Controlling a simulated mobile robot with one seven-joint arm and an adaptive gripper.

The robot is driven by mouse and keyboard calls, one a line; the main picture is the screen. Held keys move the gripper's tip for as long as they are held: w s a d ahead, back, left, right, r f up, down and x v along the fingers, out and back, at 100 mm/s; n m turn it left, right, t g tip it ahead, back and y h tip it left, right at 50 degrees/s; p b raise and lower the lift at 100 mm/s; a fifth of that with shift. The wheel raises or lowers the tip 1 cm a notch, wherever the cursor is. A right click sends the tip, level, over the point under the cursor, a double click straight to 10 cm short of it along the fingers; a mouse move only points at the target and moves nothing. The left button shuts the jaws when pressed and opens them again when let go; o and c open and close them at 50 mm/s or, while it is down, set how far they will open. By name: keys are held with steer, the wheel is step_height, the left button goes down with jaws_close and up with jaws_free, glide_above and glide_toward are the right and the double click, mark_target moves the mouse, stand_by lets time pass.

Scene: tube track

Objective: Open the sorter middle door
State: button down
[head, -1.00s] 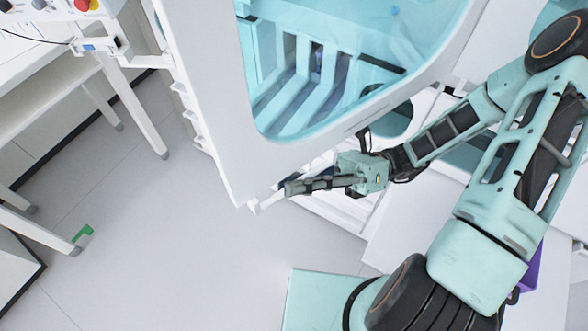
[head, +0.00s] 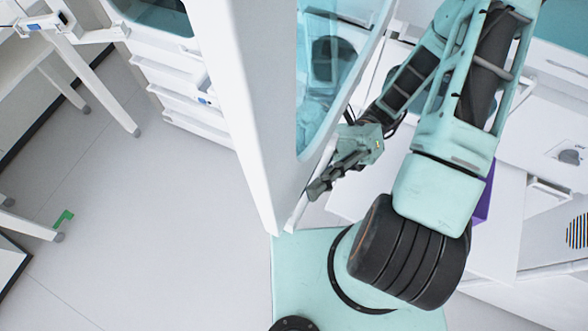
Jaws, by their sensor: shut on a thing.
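The sorter middle door (head: 222,110) is a large white panel with a teal see-through window (head: 330,75). It stands swung out from the machine and is seen at a steep angle. A thin white bar (head: 298,212) runs along its edge at the lower right. My gripper (head: 317,190) is at this edge, near the bar, on the window side. It is shut on the door edge or its bar; the fingers hide the exact contact.
A white cabinet with shelf-like ledges (head: 185,105) stands left of the door. The grey floor (head: 165,235) between is clear. White surfaces (head: 500,215) lie at right.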

steer(key=shift+s+d+n+g+h, duration=0.2)
steer(key=shift+s+d+h, duration=0.15)
steer(key=shift+d, duration=0.3)
steer(key=shift+s+d+n+g+h, duration=0.2)
steer(key=shift+s+d+h, duration=0.1)
steer(key=shift+d, duration=0.35)
steer(key=c, duration=2)
jaws_free()
steer(key=v, duration=1.2)
steer(key=shift+s, duration=0.1)
